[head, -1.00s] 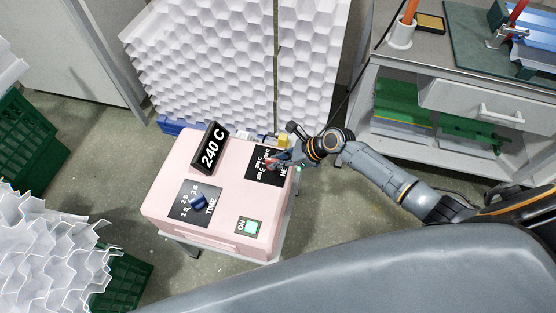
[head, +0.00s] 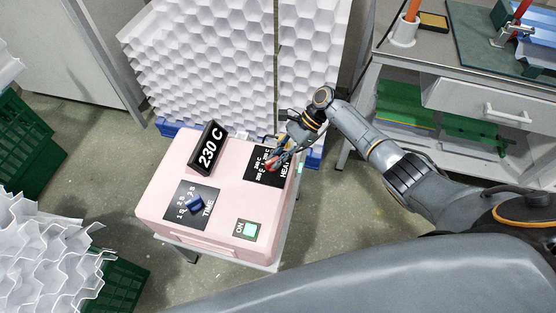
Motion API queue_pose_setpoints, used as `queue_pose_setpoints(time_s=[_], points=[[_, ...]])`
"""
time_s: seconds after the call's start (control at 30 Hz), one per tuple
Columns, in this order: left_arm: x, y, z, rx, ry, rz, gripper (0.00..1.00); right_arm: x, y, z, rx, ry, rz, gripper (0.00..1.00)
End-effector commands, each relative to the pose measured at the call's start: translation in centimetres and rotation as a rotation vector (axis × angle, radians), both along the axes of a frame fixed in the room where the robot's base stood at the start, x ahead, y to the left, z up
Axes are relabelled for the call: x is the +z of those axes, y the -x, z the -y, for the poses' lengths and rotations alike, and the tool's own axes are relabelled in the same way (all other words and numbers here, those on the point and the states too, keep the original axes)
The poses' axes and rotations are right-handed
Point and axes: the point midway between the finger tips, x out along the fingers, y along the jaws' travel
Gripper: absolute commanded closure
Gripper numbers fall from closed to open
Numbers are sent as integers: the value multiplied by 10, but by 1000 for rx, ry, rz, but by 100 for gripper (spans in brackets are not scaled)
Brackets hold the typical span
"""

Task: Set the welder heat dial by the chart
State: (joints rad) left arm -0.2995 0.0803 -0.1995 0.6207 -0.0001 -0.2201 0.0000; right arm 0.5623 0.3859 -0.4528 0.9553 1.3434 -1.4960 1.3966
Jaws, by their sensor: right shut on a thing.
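The pink welder (head: 170,178) stands on a small stand in the lower middle of the head view. Its tilted black display (head: 208,148) reads 230 C. My right gripper (head: 274,163) is shut on the heat dial on the black HEAT panel (head: 265,178) at the welder's right. The gripper covers most of the dial, so only a bit of red shows and I cannot read its pointer. The blue time dial (head: 195,205) sits on the TIME panel, and the ON button (head: 249,230) glows pale green. No chart can be made out. My left gripper is not in view.
White corrugated sheets (head: 220,65) stand behind the welder. Green crates (head: 30,130) and more white sheet (head: 45,250) are at the left. A workbench (head: 455,90) with a drawer and an orange-handled tool in a white holder is at the upper right.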

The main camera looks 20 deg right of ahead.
Motion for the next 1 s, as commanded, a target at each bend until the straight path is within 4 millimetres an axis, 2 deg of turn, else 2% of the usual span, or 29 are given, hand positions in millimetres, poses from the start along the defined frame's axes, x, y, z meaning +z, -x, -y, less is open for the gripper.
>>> queue_pose_setpoints(time_s=[0.3, 0.77, 0.8, 0.9, 1.0], points=[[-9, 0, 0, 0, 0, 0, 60, -1, -1, 0, 98, 2, -2, 100], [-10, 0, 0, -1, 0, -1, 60, -1, -1, 0, 112, 4, 0, 100], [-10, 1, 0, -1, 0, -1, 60, -1, -1, 0, 110, 4, 0, 81], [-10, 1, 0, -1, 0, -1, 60, -1, -1, 0, 110, 3, -1, 62], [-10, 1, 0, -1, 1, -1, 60, -1, -1, 0, 109, 3, -1, 62]])
